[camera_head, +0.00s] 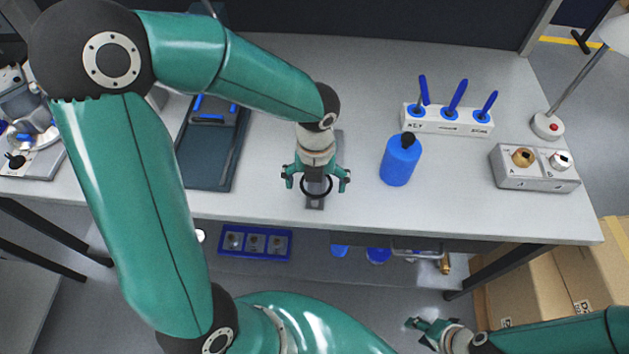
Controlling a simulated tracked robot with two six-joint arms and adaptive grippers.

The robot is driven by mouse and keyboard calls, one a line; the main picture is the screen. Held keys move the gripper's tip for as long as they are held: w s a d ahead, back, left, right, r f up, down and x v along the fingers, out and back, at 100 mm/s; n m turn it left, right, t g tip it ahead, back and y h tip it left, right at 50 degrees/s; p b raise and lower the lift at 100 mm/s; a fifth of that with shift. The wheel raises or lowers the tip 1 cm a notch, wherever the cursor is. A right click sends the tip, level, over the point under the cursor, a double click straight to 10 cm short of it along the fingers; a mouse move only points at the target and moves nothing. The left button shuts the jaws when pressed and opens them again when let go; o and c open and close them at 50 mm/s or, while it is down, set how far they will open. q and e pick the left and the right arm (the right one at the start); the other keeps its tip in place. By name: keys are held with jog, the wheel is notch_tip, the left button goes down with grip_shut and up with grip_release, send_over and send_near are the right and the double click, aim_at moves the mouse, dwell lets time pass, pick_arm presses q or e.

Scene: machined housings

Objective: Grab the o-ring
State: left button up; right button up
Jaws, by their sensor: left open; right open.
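The o-ring (316,197) is a thin black ring near the front edge of the table, around or against a grey upright stand (315,204). My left gripper (316,184) is over it, pointing down, with its two teal fingers spread to either side. I cannot tell whether the fingers touch the ring. Part of the ring and stand is hidden behind the gripper. My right gripper (428,331) is open and empty, low at the bottom right, in front of the table and away from the ring.
A blue bottle (400,160) stands right of the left gripper. Behind it is a white holder (447,121) with blue-handled tools. A grey block (536,168) with fittings A and B and a lamp (547,126) are at right. A dark tray (209,150) lies left. Boxes (540,290) stand below right.

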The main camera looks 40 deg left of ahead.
pick_arm(q)
jog(key=shift+c, duration=0.3)
jog(key=c, duration=1)
jog(key=shift+o, duration=0.2)
jog(key=shift+r, duration=0.1)
